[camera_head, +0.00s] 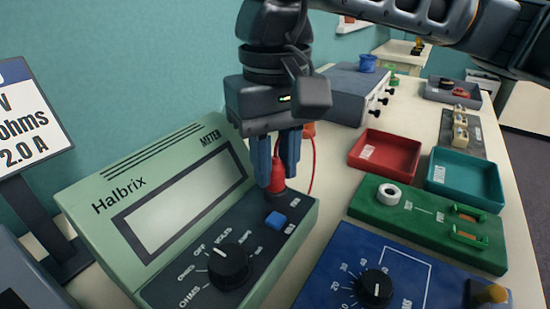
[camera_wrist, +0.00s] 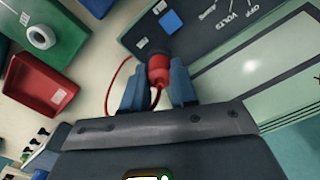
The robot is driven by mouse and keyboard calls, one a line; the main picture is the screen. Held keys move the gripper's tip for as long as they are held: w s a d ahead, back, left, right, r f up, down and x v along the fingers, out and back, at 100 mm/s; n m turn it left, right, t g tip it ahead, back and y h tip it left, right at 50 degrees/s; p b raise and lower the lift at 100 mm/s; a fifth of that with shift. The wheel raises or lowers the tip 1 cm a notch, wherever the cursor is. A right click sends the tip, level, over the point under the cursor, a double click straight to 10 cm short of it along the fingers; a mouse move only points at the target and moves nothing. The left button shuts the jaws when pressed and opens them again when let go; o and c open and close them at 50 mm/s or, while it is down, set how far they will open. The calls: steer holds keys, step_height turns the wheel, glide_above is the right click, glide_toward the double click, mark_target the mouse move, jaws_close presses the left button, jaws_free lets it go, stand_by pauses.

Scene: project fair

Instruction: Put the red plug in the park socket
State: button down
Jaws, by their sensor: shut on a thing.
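My gripper (camera_head: 277,168) is shut on the red plug (camera_head: 277,182), above the far right corner of the green Halbrix meter (camera_head: 95,232). In the wrist view the red plug (camera_wrist: 159,73) sits between the two blue fingers of my gripper (camera_wrist: 159,88). Its tip meets a dark round collar (camera_wrist: 156,53) on the meter's dark panel, which looks like a socket. I cannot tell how deep the plug sits, and no park label is readable. A red lead (camera_head: 314,160) loops from behind the plug.
A blue button (camera_head: 275,219) and a black dial (camera_head: 229,266) are on the panel close by. A red tray (camera_head: 385,155), a teal tray (camera_head: 465,178), a green board (camera_head: 415,222) and a blue box (camera_head: 340,262) stand to the right. A grey box (camera_head: 345,92) stands behind.

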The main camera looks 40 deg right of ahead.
steer(key=shift+c, duration=1.7)
jaws_free()
steer(key=shift+r+p, duration=1.6)
steer(key=shift+r, duration=2.4)
